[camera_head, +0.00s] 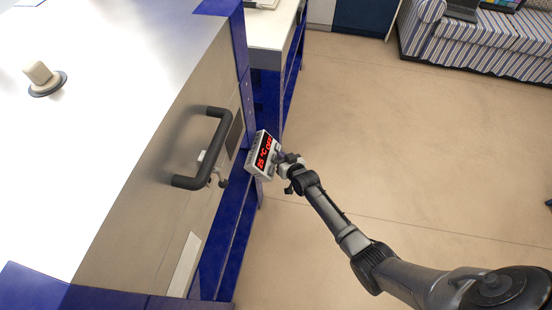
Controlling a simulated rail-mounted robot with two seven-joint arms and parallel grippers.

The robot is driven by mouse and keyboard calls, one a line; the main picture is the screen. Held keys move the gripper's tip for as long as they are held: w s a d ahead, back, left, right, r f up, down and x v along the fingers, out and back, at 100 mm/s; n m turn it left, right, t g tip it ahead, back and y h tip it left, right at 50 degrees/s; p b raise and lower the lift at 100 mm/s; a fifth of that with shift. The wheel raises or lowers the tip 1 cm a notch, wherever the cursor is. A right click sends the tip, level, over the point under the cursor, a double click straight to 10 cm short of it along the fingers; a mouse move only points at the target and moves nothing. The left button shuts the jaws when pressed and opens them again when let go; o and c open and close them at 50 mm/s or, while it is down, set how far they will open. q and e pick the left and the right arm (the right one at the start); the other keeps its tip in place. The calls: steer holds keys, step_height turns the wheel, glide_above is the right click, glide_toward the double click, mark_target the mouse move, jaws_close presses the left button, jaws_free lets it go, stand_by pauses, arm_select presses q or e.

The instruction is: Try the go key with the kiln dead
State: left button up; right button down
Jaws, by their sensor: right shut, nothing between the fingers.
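The kiln (140,170) is a large steel-fronted box with a bright top and blue edges, filling the left of the head view. A small pale controller (262,155) sticks out at its front right side. Its red display seems to read 25 °C and OFF. My right gripper (279,162) is shut and empty, with its tips at the controller's face, right beside the display. I cannot tell whether they touch a key. The go key cannot be made out; the gripper covers part of that face. My left gripper is not in view.
A black bar handle (217,150) stands out from the kiln front, with a small latch below it. A beige plug (40,75) sits on the kiln top. A white-topped blue bench (270,30) stands behind. A striped sofa (480,45) is at back right. The floor between is clear.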

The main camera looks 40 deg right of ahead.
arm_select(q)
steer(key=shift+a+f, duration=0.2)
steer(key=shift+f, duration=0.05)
arm_select(e)
steer(key=shift+w+a+f, duration=0.2)
steer(key=shift+a+f, duration=0.05)
steer(key=shift+f, duration=0.05)
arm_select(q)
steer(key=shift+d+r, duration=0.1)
arm_select(e)
steer(key=shift+r, duration=0.1)
stand_by(0.4)
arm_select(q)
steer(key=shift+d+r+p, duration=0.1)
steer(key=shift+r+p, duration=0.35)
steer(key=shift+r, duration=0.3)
arm_select(e)
steer(key=shift+s+d+r, duration=0.45)
steer(key=shift+r, duration=0.05)
arm_select(q)
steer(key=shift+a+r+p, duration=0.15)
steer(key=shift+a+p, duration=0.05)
steer(key=shift+p, duration=0.1)
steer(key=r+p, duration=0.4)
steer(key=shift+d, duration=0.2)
arm_select(e)
steer(key=s+d+r, duration=0.2)
steer(key=s+r, duration=0.1)
steer(key=shift+d, duration=0.35)
